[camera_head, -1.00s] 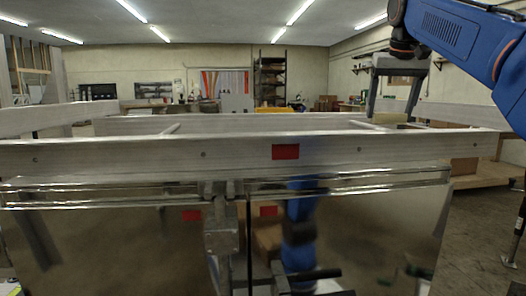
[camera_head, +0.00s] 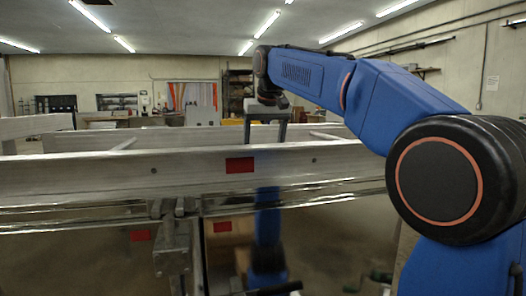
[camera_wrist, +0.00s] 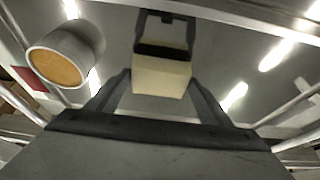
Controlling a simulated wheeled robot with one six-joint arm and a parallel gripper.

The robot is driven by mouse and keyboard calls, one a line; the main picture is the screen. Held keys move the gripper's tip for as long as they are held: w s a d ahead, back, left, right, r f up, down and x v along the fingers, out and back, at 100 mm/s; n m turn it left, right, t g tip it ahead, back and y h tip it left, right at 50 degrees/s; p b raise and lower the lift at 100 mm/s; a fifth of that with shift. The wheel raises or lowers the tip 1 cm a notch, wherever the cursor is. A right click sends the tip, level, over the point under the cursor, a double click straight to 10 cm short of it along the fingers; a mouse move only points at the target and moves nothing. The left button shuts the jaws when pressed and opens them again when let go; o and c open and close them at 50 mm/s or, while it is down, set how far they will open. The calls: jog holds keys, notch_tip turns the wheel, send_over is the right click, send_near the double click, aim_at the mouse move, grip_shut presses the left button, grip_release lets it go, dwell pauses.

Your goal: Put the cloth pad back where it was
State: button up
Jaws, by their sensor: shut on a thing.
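My gripper (camera_wrist: 158,88) is shut on a cream cloth pad (camera_wrist: 160,78), which sits between its two fingers in the wrist view. A shiny metal surface below mirrors my gripper. In the head view my gripper (camera_head: 266,124) points down behind the trailer's near side rail (camera_head: 100,176). The rail hides its fingertips and the pad. I cannot tell whether the pad touches the surface under it.
Shiny bars run around the metal bed. A red patch (camera_head: 240,165) marks the near rail. Shelving (camera_head: 237,92) stands far back.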

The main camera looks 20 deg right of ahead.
jog(key=shift+f, duration=0.75)
jog(key=shift+d+f, duration=0.1)
jog(key=o, duration=0.9)
jog(key=v, duration=1.2)
